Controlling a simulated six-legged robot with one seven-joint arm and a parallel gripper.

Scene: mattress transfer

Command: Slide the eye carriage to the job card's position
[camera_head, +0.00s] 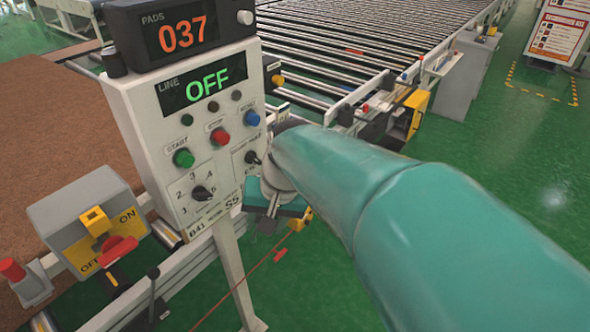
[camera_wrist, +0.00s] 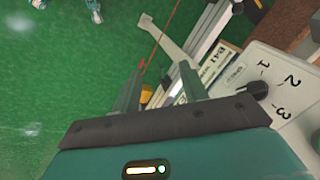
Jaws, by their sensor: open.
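A small yellow block (camera_wrist: 147,94) shows between the fingers; a yellow piece (camera_head: 301,217) also shows beyond my gripper in the head view. I cannot tell whether it is the eye carriage or whether a finger touches it. A printed card (camera_head: 215,222) on the panel's lower edge reads "B41" and "S5"; it shows in the wrist view (camera_wrist: 212,68), its smaller print unreadable.
A yellow-and-grey switch box (camera_head: 80,212) is at left. A red cord (camera_head: 243,281) runs low by the panel post. Green floor is open at right.

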